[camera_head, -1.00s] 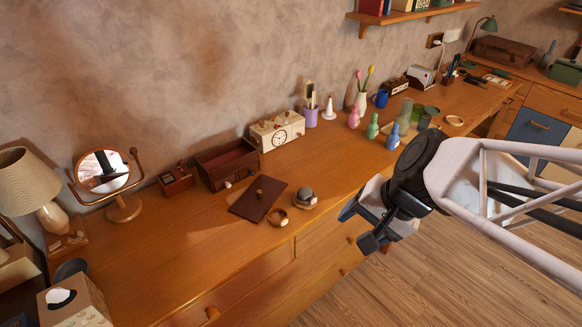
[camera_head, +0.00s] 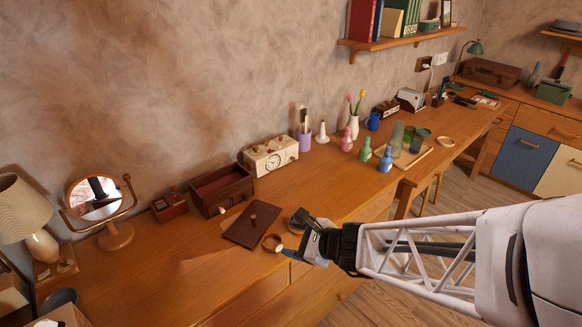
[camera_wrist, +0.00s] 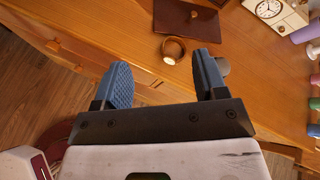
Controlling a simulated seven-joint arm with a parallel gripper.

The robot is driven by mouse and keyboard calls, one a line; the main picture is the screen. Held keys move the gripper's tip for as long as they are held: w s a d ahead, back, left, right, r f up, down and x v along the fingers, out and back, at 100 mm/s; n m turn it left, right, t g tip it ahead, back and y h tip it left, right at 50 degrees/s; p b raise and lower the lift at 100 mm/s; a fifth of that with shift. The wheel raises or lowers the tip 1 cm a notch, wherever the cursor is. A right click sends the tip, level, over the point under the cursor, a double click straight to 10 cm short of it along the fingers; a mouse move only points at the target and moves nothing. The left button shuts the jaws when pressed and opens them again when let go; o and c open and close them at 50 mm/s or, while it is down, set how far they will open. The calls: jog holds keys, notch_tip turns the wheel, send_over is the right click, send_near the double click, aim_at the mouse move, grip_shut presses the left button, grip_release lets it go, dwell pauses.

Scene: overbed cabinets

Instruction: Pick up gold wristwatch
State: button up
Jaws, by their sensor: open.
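The gold wristwatch (camera_head: 272,243) stands as a closed ring near the front edge of the wooden desk, just in front of a dark brown flat panel. In the wrist view the watch (camera_wrist: 174,42) lies beyond and between the fingertips, with a pale spot at its near side. My gripper (camera_head: 304,243) is open and empty, to the right of the watch and apart from it. In the wrist view its two blue finger pads (camera_wrist: 163,78) are spread wide.
A dark grey rounded object (camera_head: 299,217) is close behind my gripper, partly hidden by the right finger in the wrist view.

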aim_at(279, 246)
jog(key=w+f+m+t+h, duration=0.1)
jog(key=w+f+m+t, duration=0.2)
jog(key=f+m, duration=0.6)
notch_tip(279, 246, down, 2)
jog(key=shift+w+f+h, duration=0.25)
jog(key=shift+w+h, duration=0.15)
jog(key=shift+w, duration=0.1)
jog(key=shift+a, duration=0.1)
jog(key=shift+x, duration=1.2)
jog(key=shift+w+a, duration=0.1)
jog(key=shift+w, duration=0.05)
jog(key=shift+x, duration=2.5)
